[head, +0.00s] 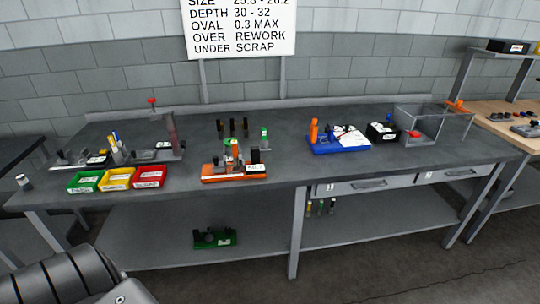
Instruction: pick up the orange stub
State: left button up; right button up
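A short upright orange piece (313,131), which looks like the orange stub, stands at the left end of a blue tray (342,149) on the grey bench. I cannot tell whether it is fixed there. Another small orange piece (455,103) shows by the top right corner of a clear-walled box (420,122). A device with an orange base (215,176) sits near the bench's front edge at the middle. Neither gripper is in view; only a dark link of my arm shows at the bottom left.
Green (84,181), yellow (117,179) and red (150,177) bins stand at the front left of the bench. A black box (382,132) is between the blue tray and the clear box. A green device (214,239) sits on the lower shelf. Bare bench top lies right of the orange-based device.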

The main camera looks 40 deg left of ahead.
aim_at(236, 166)
jog(key=z, duration=0.3)
jog(key=i, duration=0.75)
jog(key=u, duration=0.65)
jog(key=i, duration=0.5)
jog(key=u, duration=0.55)
